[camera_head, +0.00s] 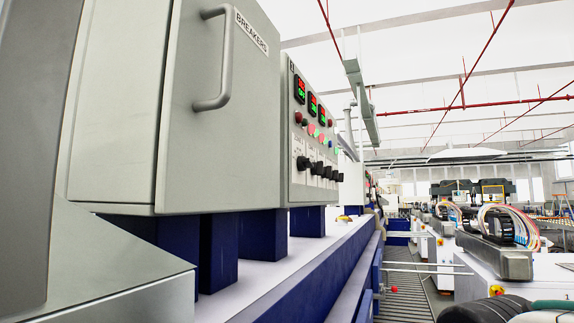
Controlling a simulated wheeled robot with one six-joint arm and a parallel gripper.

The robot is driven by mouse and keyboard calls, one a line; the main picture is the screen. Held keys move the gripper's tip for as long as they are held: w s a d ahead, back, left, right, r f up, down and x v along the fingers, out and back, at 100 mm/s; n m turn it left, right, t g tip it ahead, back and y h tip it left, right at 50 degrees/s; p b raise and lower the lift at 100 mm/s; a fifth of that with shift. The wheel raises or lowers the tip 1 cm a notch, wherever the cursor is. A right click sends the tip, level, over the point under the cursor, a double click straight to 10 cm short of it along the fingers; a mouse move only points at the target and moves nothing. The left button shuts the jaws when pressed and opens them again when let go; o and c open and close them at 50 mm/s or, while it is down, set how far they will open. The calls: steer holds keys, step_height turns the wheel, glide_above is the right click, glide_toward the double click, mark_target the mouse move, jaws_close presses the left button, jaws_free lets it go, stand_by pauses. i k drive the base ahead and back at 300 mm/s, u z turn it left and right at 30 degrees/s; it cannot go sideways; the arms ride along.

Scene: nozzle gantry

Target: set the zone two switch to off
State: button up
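A grey control panel (296,128) stands on the machine left of centre and is seen at a steep angle. Along its lower part is a row of several black rotary switches (303,162) on pale plates. The zone labels are too small to read, so I cannot tell which switch is zone two or how it is set. Above the switches are small coloured buttons (310,129) and three lit displays (312,104) with red and green digits. My gripper is not in view.
A grey cabinet door (215,120) marked BREAKERS, with a protruding handle (225,60), fills the left foreground. A blue-edged ledge (320,258) runs below the panel. A grated walkway (405,290) lies to the right, with machines and cable bundles (505,222) beyond it.

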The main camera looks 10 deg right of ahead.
mark_target(318, 166)
steer(key=z, duration=1.25)
steer(key=i, duration=0.4)
steer(key=u, duration=1.25)
